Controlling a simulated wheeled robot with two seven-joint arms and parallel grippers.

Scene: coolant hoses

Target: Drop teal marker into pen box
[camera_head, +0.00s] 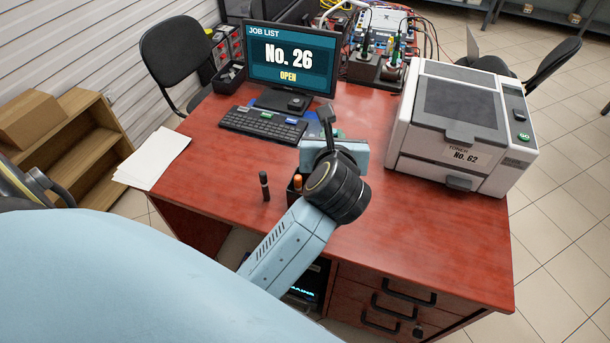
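A small dark box (292,194), perhaps the pen box, stands on the red desk, mostly hidden behind my wrist. An orange-topped marker (298,182) stands up in it. A dark marker (264,187) stands upright on the desk to its left. My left gripper (327,116) is over the middle of the desk, beyond and to the right of the box, with its dark fingers seen edge-on. A bit of green (340,133) shows beside the fingers; I cannot tell whether it is the teal marker or whether it is held. My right gripper is out of view.
A keyboard (263,124) and a monitor (291,59) stand behind the gripper. A white printer (461,125) takes up the right of the desk. Paper sheets (153,158) overhang the left edge. The front right of the desk (430,235) is clear.

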